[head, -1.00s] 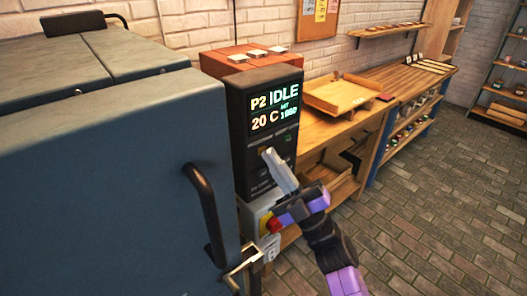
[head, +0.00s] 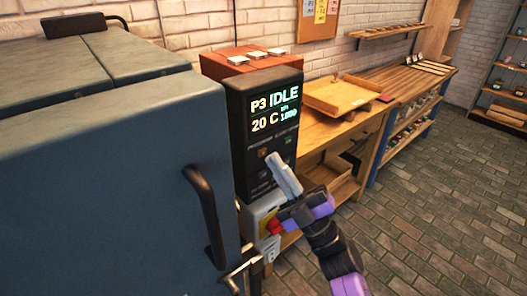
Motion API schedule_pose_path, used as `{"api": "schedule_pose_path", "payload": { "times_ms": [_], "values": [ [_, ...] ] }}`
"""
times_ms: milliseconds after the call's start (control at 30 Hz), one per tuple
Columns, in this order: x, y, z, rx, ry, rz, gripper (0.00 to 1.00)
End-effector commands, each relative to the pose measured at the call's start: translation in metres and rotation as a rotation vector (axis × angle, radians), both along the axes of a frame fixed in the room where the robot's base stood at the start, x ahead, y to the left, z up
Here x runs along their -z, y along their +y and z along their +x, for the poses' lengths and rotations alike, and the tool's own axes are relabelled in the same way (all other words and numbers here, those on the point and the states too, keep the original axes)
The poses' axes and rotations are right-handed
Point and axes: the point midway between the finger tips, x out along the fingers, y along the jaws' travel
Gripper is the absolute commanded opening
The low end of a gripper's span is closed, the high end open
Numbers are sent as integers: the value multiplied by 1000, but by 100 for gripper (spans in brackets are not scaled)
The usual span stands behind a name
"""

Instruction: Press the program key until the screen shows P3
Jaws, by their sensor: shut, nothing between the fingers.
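The black control panel (head: 240,130) stands at the right side of the blue-grey kiln. Its screen (head: 274,107) reads P3, IDLE, 20 C, with a smaller set value at the right. An amber-brown key (head: 262,152) shows below the screen, at the left of the key area. My gripper (head: 271,157) is shut and empty, with its pale fingertips in front of the panel, just right of that key. A small gap seems to lie between the tips and the key. Lower keys and labels are partly hidden behind the fingers.
The kiln (head: 110,170) fills the left, with a dark curved door handle (head: 205,205) and a metal latch (head: 243,268) jutting out. A red emergency button (head: 274,227) sits below the panel, close to my gripper. A wooden bench (head: 345,125) runs behind. The floor at right is clear.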

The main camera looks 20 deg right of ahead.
Motion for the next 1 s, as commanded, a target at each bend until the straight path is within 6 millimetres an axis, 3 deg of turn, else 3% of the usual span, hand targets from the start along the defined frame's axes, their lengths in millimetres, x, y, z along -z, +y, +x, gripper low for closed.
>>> {"api": "schedule_pose_path", "payload": {
  "times_ms": [367,800,1000],
  "values": [
    [0,-2,-4,1,1,0,0],
    [-1,-14,-41,1,1,0,0],
    [0,-16,-48,1,1,0,0]
  ]
}}
